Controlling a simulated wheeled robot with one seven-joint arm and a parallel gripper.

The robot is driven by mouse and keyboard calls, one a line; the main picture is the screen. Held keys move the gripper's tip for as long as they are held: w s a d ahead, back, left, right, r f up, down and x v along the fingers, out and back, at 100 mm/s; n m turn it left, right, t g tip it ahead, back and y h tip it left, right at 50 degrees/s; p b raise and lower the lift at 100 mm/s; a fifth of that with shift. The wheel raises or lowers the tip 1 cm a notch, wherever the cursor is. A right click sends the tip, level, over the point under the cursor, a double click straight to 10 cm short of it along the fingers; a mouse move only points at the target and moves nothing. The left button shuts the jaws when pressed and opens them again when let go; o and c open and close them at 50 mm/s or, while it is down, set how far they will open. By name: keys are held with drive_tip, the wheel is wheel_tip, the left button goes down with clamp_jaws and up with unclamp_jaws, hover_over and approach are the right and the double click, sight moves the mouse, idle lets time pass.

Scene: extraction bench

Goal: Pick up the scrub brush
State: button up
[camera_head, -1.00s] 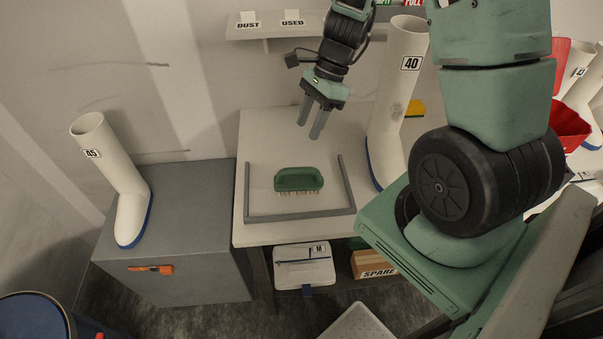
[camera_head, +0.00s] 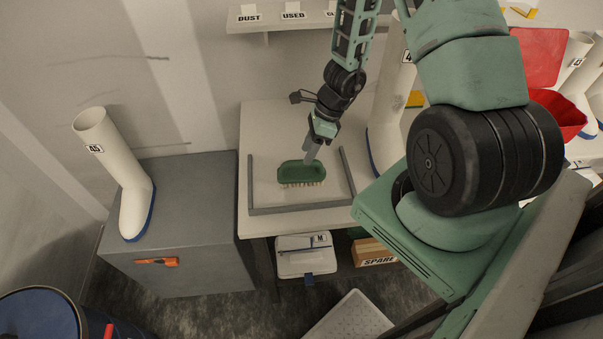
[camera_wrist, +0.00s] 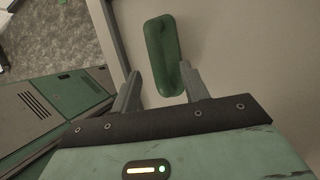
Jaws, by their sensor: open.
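The scrub brush (camera_head: 301,172) has a green back and pale bristles. It lies bristles down on the white bench top (camera_head: 270,120), inside a low grey frame (camera_head: 300,207). My gripper (camera_head: 311,152) is just above the brush and behind it, pointing down, with one finger overlapping the brush in the head view. In the wrist view the brush (camera_wrist: 163,55) lies beyond the fingertips, and its near end reaches between the two open fingers (camera_wrist: 160,82). The gripper is empty. Whether a finger touches the brush cannot be told.
A white boot marked 40 (camera_head: 390,115) stands on the bench close to the right of my arm. A boot marked 45 (camera_head: 122,175) stands on the grey cabinet (camera_head: 190,200) at left. A labelled shelf (camera_head: 285,23) hangs behind. A red bin (camera_head: 563,115) is far right.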

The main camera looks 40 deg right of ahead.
sight(302, 171)
drive_tip(key=shift+x, duration=2.65)
drive_tip(key=shift+a, duration=0.1)
drive_tip(key=shift+c, duration=0.4)
drive_tip(key=shift+r, duration=0.1)
clamp_jaws()
